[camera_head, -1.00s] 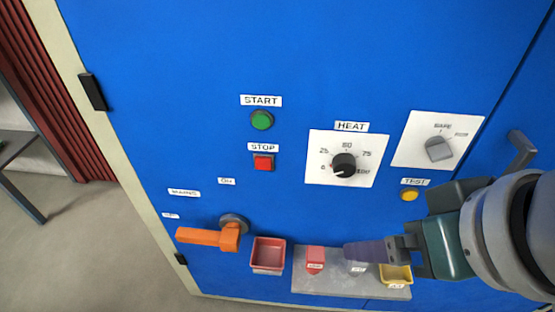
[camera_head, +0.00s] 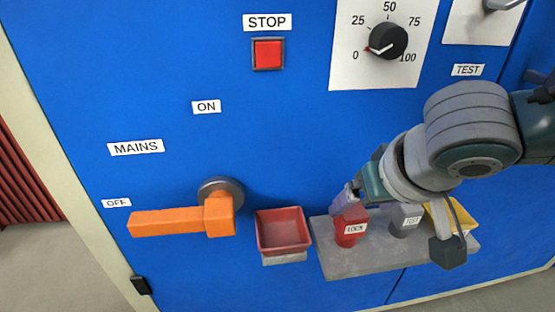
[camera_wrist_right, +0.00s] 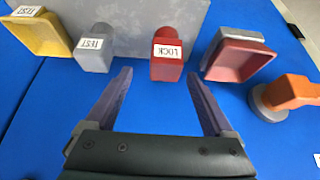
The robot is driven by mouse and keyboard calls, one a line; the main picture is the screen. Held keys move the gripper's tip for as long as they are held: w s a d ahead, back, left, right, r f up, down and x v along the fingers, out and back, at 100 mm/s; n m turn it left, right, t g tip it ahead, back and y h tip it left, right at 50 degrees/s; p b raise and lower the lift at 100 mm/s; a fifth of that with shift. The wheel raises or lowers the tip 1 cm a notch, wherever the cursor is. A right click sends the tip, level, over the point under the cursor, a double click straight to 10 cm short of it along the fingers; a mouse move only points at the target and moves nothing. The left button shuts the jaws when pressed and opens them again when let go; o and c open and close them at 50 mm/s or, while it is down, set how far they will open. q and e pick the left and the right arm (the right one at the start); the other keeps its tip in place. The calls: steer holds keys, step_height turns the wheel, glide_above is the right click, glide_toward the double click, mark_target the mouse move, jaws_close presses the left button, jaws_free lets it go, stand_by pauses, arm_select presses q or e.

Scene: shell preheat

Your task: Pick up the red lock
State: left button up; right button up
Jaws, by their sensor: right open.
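The red lock (camera_head: 349,232), a small red block with a white LOCK label, stands on the grey shelf (camera_head: 340,264) at the bottom of the blue panel. It also shows in the right wrist view (camera_wrist_right: 169,65), beyond the fingertips and nearer the right finger. My right gripper (camera_head: 344,201) is at the lock's upper end in the head view, where it partly covers it. In the right wrist view my right gripper (camera_wrist_right: 160,80) is open, with nothing between its fingers. My left gripper is not in view.
A grey TEST block (camera_head: 405,222) and a yellow tray (camera_head: 462,215) are right of the lock. A red tray (camera_head: 283,232) is left of it. The orange mains handle (camera_head: 165,222) juts out farther left. The heat knob (camera_head: 388,41) is above.

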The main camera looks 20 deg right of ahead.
steer(key=b+x, duration=0.1)
steer(key=x, duration=0.1)
steer(key=b+x, duration=0.1)
steer(key=x, duration=0.1)
steer(key=b+x, duration=0.1)
steer(key=x, duration=0.1)
steer(key=shift+w+a+f, duration=0.15)
steer(key=shift+a+f, duration=0.15)
steer(key=shift+r, duration=0.1)
jaws_close()
